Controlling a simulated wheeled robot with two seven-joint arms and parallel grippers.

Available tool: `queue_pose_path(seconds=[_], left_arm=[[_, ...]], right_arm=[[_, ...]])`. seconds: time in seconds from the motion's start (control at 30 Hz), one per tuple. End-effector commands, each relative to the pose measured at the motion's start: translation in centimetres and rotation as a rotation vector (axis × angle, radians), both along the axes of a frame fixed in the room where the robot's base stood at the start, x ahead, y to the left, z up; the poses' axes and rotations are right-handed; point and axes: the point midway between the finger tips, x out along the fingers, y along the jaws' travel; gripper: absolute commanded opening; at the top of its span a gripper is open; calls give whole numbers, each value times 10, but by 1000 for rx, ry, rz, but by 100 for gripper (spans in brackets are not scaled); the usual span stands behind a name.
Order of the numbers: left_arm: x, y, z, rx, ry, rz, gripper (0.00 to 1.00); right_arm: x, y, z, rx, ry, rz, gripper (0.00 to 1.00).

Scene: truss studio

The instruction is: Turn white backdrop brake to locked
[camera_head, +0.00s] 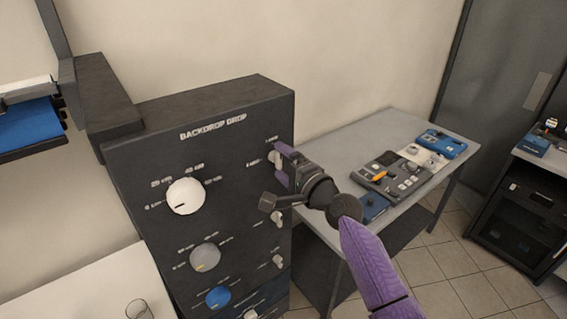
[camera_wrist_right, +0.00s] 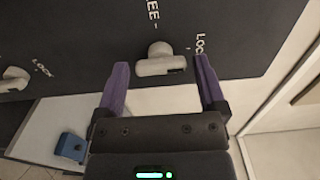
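The white backdrop brake (camera_head: 274,160) is the top small pale handle at the right edge of the dark panel (camera_head: 140,170). In the right wrist view the brake (camera_wrist_right: 160,62) is a pale bar on a round hub, with a dark mark near its right end. "FREE" is lettered above it and "LOCK" to its right. My right gripper (camera_head: 281,166) is at this brake. In the wrist view its two purple fingers (camera_wrist_right: 162,68) stand open on either side of the bar, with visible gaps. My left gripper is not in view.
The panel also carries a white knob (camera_head: 186,197), a grey knob (camera_head: 205,257), a blue knob (camera_head: 218,296) and lower brakes (camera_head: 277,218). A grey table (camera_head: 345,160) with control boxes stands to the right. A glass (camera_head: 138,310) stands at lower left.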

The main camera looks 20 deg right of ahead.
Motion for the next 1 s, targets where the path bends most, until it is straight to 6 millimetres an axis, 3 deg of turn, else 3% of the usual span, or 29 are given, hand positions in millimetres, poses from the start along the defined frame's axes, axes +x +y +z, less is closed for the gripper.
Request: queue_pose_path(seconds=[0.3,0.7,1.0], left_arm=[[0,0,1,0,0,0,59],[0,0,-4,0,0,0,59],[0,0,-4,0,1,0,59]], right_arm=[[-4,-2,-1,-3,1,0,100],[-83,-30,-2,-3,0,-1,100],[-93,-34,0,-1,1,0,100]])
